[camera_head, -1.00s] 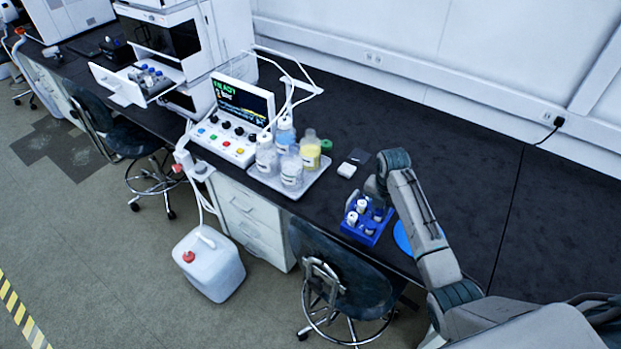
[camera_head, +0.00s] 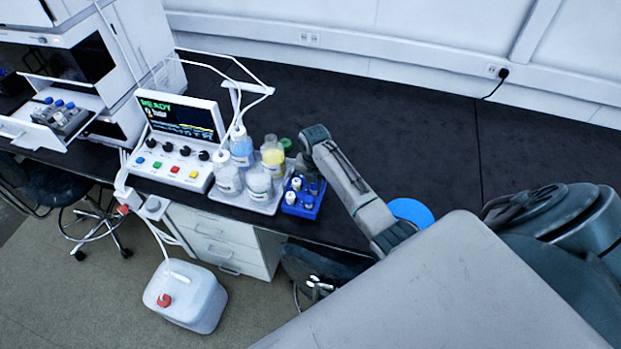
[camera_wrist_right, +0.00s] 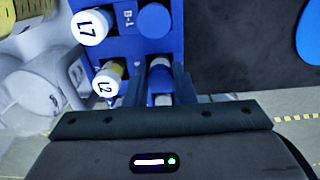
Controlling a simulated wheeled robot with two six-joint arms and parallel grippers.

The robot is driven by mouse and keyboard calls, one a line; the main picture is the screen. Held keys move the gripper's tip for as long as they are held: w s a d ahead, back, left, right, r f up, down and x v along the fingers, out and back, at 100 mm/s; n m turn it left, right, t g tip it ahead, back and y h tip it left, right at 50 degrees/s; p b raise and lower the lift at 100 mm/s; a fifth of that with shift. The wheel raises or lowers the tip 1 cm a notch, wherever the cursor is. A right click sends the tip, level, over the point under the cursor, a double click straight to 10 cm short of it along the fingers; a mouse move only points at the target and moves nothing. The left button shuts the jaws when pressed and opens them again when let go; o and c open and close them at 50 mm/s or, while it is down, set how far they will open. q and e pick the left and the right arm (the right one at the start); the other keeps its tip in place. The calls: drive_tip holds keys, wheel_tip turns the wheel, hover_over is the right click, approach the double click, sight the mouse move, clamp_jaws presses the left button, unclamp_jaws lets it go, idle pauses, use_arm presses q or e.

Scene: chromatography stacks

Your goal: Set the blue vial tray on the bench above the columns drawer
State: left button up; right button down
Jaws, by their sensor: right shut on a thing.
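The blue vial tray (camera_head: 290,209) holds several white-capped vials and is at the bench's front edge, close to the right of the grey bottle tray. My right gripper (camera_wrist_right: 160,78) is shut on the blue tray, its fingers down among the compartments. The wrist view shows vials marked L7 (camera_wrist_right: 92,26) and L2 (camera_wrist_right: 107,82) beside the fingers. I cannot tell whether the tray touches the bench (camera_head: 360,110). White drawers (camera_head: 215,228) stand under the bench, below the bottles and the control box; their labels are unreadable. My left gripper is not in view.
The grey tray (camera_head: 262,207) with several bottles is close to the blue tray. A control box (camera_head: 180,165) with a screen stands left of it. A blue disc (camera_head: 411,210) lies on the bench at right. A white jug (camera_head: 190,300) stands on the floor. The back bench is clear.

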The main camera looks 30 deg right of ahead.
sight(313, 191)
drive_tip(key=shift+w+f, duration=0.2)
drive_tip(key=shift+f, duration=0.6)
wheel_tip(313, 191, down, 3)
drive_tip(key=b, duration=0.3)
drive_tip(key=shift+f, duration=0.1)
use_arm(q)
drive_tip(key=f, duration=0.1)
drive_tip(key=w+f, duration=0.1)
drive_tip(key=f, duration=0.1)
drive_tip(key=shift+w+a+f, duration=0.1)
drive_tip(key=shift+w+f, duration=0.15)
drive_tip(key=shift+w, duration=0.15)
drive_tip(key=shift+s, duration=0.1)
use_arm(e)
drive_tip(key=c, duration=1.2)
unclamp_jaws()
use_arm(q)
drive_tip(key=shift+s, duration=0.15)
